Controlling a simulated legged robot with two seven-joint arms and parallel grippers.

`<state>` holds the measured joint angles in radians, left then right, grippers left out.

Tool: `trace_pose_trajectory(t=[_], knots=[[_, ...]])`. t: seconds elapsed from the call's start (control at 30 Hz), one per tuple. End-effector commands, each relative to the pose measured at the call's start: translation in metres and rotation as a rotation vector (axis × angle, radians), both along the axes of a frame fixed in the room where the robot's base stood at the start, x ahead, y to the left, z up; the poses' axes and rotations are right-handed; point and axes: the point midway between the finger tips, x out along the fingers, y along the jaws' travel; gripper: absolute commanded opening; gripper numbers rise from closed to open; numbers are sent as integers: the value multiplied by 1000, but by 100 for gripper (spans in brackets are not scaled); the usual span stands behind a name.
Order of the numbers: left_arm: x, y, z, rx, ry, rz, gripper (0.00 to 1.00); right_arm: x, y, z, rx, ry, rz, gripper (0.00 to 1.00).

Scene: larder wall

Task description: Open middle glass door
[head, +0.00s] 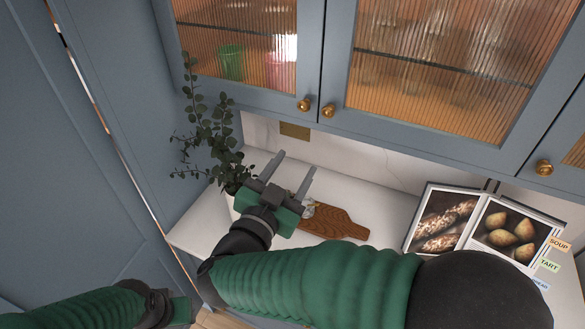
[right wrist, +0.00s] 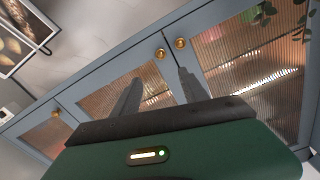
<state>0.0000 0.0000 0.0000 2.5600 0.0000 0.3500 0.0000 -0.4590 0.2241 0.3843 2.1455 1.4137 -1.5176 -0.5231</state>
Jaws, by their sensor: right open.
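The middle glass door (head: 445,60) has a blue-grey frame and ribbed glass, and it is shut. Its round brass knob (head: 328,111) is at its lower left corner, close beside the left door's knob (head: 304,105). My right gripper (head: 296,163) is open and empty, below and in front of these two knobs, touching neither. In the right wrist view both knobs show just beyond the fingertips (right wrist: 159,75), the middle door's knob (right wrist: 160,53) and the left door's knob (right wrist: 181,43). My left arm shows at the bottom left; its fingers are hidden.
A leafy plant (head: 215,140) stands left of my right gripper. A wooden board (head: 335,222) lies on the white counter (head: 390,205). An open picture book (head: 470,222) stands at the right. A third door's knob (head: 544,167) is at the far right.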

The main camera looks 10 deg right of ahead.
Motion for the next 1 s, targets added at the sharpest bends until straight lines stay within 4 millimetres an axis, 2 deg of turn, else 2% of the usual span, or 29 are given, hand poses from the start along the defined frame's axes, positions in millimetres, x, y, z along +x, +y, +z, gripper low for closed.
trace_pose_trajectory(t=[0.27,0.37,0.47,0.8,1.0], knots=[[0,0,0,0,0,0,36,0,0,0,1,-1,0,52],[0,0,-5,0,0,0,36,-6,4,-2,2,-1,2,52],[0,0,-14,0,0,0,36,-22,16,-4,2,-1,5,52],[0,0,-52,0,0,0,36,-102,74,-6,2,1,7,52],[0,0,-62,0,0,0,36,-132,94,-2,-1,1,2,52]])
